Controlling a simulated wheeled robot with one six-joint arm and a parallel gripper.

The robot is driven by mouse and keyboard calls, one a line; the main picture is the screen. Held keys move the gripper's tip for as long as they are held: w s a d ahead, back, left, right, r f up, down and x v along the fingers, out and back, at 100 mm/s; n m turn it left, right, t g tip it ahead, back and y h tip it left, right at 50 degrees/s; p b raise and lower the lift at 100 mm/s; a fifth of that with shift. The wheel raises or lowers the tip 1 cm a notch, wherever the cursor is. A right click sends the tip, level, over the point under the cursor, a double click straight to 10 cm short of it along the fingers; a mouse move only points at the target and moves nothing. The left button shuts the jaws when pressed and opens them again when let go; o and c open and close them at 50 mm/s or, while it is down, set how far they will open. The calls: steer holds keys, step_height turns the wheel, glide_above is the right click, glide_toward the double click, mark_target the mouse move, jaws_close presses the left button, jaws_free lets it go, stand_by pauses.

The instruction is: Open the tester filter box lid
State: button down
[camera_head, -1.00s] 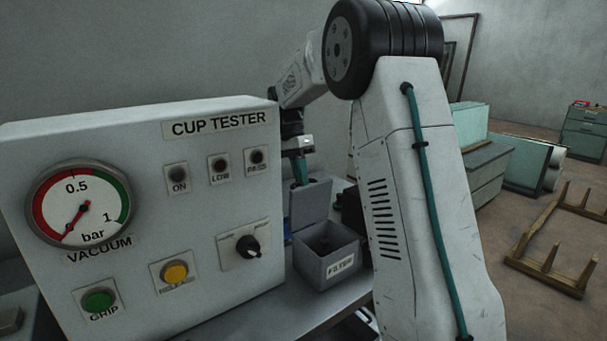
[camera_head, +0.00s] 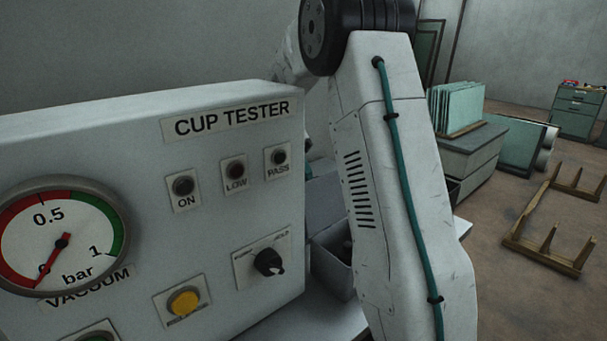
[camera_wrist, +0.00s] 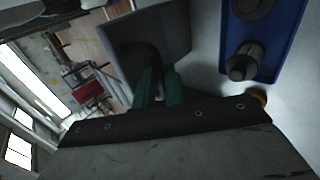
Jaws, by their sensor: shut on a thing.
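The grey filter box (camera_head: 328,268) stands at the right end of the tester, partly hidden by the tester panel and my arm. Its grey lid (camera_head: 322,208) is raised at the back of the box, and I see part of the open inside. In the wrist view the lid (camera_wrist: 175,32) is a grey plate just beyond my fingers. My gripper (camera_wrist: 158,88), with teal fingers, is shut on the lid's dark handle (camera_wrist: 145,56). In the head view the gripper is mostly hidden behind the panel and my arm.
The cup tester panel (camera_head: 215,215) with its gauge and switches fills the left. A blue tray (camera_wrist: 288,45) holding dark parts lies beside the lid in the wrist view. Green cabinets and a wooden frame (camera_head: 545,250) stand on the floor at the right.

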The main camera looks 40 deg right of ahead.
steer(key=shift+w+a+f, duration=0.1)
steer(key=shift+w+f, duration=0.1)
steer(key=shift+f, duration=0.1)
steer(key=c, duration=1.5)
jaws_free()
steer(key=shift+w+f, duration=0.15)
steer(key=shift+w, duration=0.1)
steer(key=shift+o, duration=0.2)
steer(key=shift+s, duration=0.1)
steer(key=shift+r, duration=0.2)
steer(key=v, duration=0.7)
steer(key=shift+w+r, duration=0.2)
steer(key=shift+r, duration=0.1)
